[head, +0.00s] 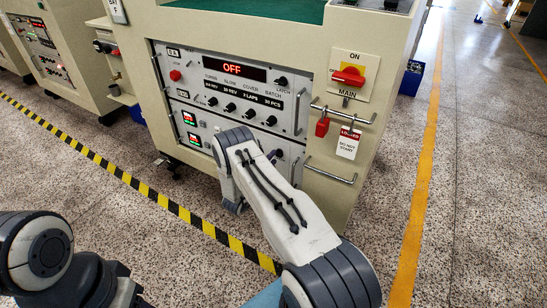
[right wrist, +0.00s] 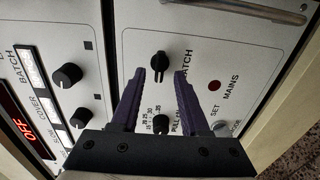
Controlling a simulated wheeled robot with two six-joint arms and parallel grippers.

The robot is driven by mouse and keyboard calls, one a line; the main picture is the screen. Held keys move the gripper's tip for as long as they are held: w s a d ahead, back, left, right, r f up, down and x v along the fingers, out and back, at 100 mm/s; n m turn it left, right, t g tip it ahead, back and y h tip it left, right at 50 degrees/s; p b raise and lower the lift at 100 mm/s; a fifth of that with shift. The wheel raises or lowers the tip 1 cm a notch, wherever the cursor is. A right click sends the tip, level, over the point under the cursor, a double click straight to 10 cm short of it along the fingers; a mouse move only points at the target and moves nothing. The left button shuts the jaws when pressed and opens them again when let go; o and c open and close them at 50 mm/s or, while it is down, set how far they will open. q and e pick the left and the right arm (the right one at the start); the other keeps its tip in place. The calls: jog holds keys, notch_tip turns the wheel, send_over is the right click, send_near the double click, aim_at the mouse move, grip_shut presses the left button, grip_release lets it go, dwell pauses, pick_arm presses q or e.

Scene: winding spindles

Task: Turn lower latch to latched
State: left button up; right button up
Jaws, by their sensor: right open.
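In the right wrist view, a small black latch knob (right wrist: 158,63) sits on the lower grey panel (right wrist: 215,55), beside a partly readable label. My right gripper (right wrist: 159,74) is open, its two purple fingers on either side of the knob in the picture. I cannot tell whether they touch it.
The upper panel (head: 200,65) has a red OFF display (head: 232,69), several knobs and another latch knob (head: 281,81). Metal handles (head: 330,172), a red padlock (head: 322,126) and a lockout tag (head: 348,143) are to the right. A scaled knob (right wrist: 160,124) lies between the fingers' bases.

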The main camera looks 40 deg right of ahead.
jog(key=p+v, duration=0.1)
jog(key=v, duration=0.7)
jog(key=shift+a+p, duration=0.35)
jog(key=shift+p, duration=0.05)
jog(key=shift+s, duration=0.15)
